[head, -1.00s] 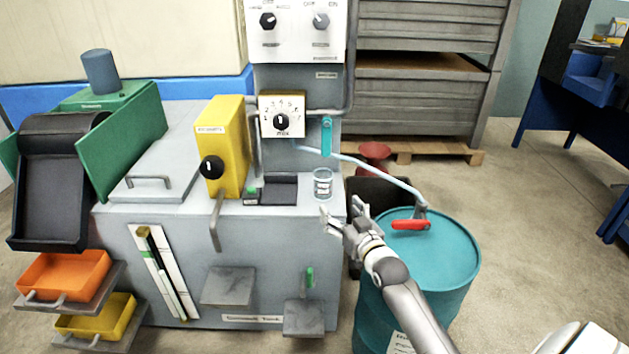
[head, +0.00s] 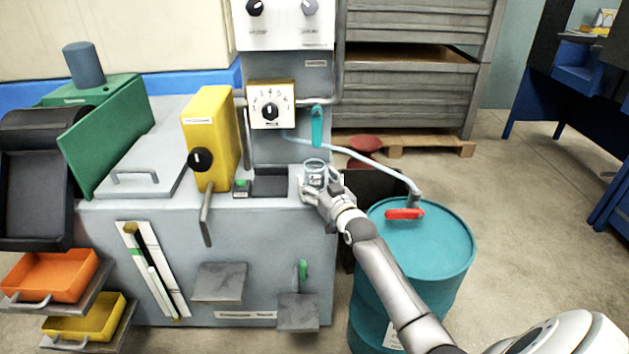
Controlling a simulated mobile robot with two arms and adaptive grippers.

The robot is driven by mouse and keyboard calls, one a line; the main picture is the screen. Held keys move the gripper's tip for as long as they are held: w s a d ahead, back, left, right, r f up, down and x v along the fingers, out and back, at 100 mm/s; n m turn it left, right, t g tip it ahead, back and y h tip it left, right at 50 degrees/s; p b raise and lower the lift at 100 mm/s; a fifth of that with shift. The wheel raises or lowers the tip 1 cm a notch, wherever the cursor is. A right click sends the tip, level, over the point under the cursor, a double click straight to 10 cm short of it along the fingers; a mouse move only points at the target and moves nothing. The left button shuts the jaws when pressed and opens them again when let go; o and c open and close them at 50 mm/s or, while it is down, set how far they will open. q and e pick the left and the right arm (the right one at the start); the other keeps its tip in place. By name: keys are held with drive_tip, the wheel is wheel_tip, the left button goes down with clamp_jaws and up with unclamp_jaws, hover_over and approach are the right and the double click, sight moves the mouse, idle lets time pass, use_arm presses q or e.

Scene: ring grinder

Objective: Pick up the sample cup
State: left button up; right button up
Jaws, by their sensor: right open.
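The sample cup (head: 314,170) is a small clear glass cup. It stands upright near the right end of the grey machine's top, below the teal lever. My right gripper (head: 314,187) is at the cup, with its open fingers around the cup's lower part. The fingers hide part of the cup's base, and I cannot tell whether they touch it. My left gripper is not in view.
A black scale-like pad (head: 271,183) lies left of the cup, beside a yellow box (head: 209,138) with a black knob. A teal drum (head: 427,240) with a red handle (head: 404,214) stands to the right. A thin hose runs behind the cup.

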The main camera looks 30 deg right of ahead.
drive_tip(key=shift+w+d+f, duration=0.1)
drive_tip(key=shift+w+d, duration=0.1)
drive_tip(key=shift+w, duration=0.95)
drive_tip(key=shift+c, duration=0.2)
drive_tip(key=c, duration=1)
